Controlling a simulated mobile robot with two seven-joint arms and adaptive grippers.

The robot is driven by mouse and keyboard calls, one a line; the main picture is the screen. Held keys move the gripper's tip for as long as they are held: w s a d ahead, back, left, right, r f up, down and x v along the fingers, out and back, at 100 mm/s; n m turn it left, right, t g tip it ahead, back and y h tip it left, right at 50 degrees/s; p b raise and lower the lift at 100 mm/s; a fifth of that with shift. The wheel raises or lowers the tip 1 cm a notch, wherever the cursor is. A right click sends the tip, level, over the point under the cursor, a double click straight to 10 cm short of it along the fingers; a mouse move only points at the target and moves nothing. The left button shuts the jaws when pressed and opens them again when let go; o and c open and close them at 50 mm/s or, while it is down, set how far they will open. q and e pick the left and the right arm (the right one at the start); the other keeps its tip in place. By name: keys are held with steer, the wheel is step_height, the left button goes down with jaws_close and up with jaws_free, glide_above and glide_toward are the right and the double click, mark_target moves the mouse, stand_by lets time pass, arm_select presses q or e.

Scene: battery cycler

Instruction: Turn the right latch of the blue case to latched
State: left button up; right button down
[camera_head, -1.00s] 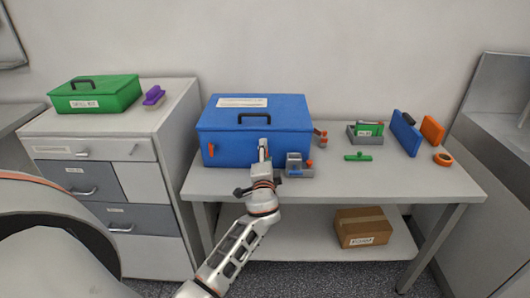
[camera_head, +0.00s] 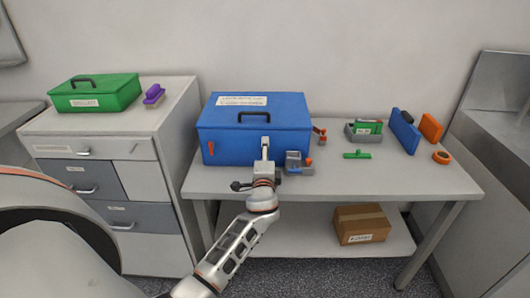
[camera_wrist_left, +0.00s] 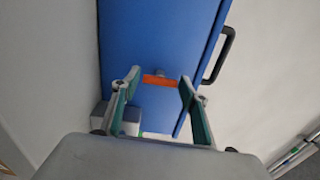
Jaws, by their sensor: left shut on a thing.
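The blue case (camera_head: 235,150) stands closed on the table, with a black handle on its lid. Its left latch (camera_head: 211,148) is orange and stands nearly upright on the front face. My left gripper (camera_head: 265,147) is at the right part of that face and hides the right latch in the head view. In the left wrist view, the orange right latch (camera_wrist_left: 160,81) sits between the fingertips of my left gripper (camera_wrist_left: 159,78), against the blue case (camera_wrist_left: 150,40). The gripper is shut on this latch. My right gripper is not in view.
A grey holder (camera_head: 300,170) with small parts stands close to the case's front right. Another grey tray (camera_head: 360,137), a green piece (camera_head: 357,155), blue and orange panels and an orange ring (camera_head: 441,157) lie to the right. A drawer cabinet (camera_head: 150,190) stands at left.

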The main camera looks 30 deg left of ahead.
arm_select(q)
steer(key=o, duration=1.1)
steer(key=v, duration=1.2)
steer(key=shift+f, duration=0.1)
steer(key=s+d+f+n+g+h, duration=0.1)
steer(key=s+d+f+h, duration=0.3)
steer(key=f, duration=0.4)
steer(key=s+d+f+n+g+h, duration=0.1)
steer(key=s+d+f+h, duration=0.3)
steer(key=f, duration=0.4)
steer(key=s+d+f+n+g+h, duration=0.1)
steer(key=s+d+f, duration=0.3)
steer(key=s, duration=0.4)
steer(key=s+d+f+n+g+h, duration=0.1)
steer(key=s+d+f+n+h, duration=0.2)
steer(key=s, duration=0.4)
steer(key=shift+s+d+f+n+g, duration=0.35)
steer(key=shift+d+f+n, duration=0.2)
steer(key=shift+f+n, duration=0.2)
